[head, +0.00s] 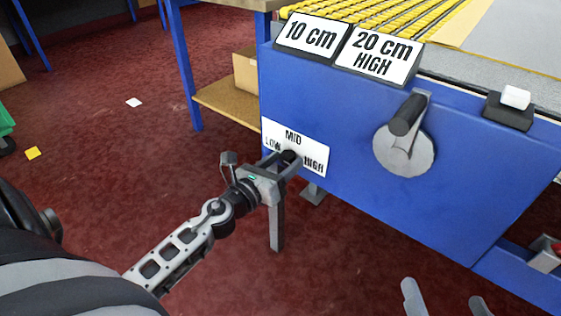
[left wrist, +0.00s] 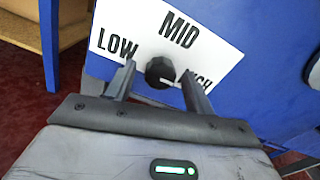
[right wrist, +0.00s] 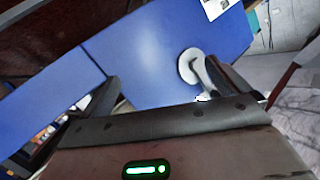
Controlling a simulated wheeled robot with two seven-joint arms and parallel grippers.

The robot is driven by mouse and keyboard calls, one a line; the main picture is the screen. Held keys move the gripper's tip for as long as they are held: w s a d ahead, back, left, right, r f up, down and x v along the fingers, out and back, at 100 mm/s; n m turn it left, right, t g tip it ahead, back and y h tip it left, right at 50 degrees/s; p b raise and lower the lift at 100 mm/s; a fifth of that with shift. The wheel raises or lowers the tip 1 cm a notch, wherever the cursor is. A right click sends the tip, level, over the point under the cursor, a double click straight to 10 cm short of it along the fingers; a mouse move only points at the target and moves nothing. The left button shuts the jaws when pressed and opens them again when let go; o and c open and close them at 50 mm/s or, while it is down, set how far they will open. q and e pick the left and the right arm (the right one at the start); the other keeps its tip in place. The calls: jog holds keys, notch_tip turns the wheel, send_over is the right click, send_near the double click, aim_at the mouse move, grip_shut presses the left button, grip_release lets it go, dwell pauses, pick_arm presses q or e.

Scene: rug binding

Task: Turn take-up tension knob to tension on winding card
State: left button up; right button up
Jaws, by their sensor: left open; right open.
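The black tension knob (head: 289,156) sits on a white LOW, MID, HIGH label (head: 318,165) on the blue machine's front. In the left wrist view the knob (left wrist: 159,71) shows a white mark on its lower right, toward HIGH. My left gripper (head: 284,162) is open, its two fingers on either side of the knob; I cannot tell whether they touch it. A card reading "20 cm HIGH" (head: 378,54) stands on the machine's top edge, beside a "10 cm" card (head: 312,37). My right gripper (head: 443,298) is open and empty, low at the front.
A crank with a black handle (head: 407,114) on a grey disc is right of the knob. A white block on a black base (head: 509,108) is on the top at right. A table with blue legs (head: 185,65) stands behind. The red floor at left is mostly clear.

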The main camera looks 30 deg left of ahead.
pick_arm(q)
jog(key=shift+s, duration=0.5)
jog(key=s+a+b, duration=0.1)
jog(key=s+b, duration=0.3)
jog(key=s, duration=1.1)
jog(key=shift+a, duration=0.15)
pick_arm(e)
jog(key=shift+w+a+r+m+t+y, duration=0.15)
jog(key=shift+a+r+m+t+y, duration=0.25)
jog(key=shift+r+m+t+y, duration=0.3)
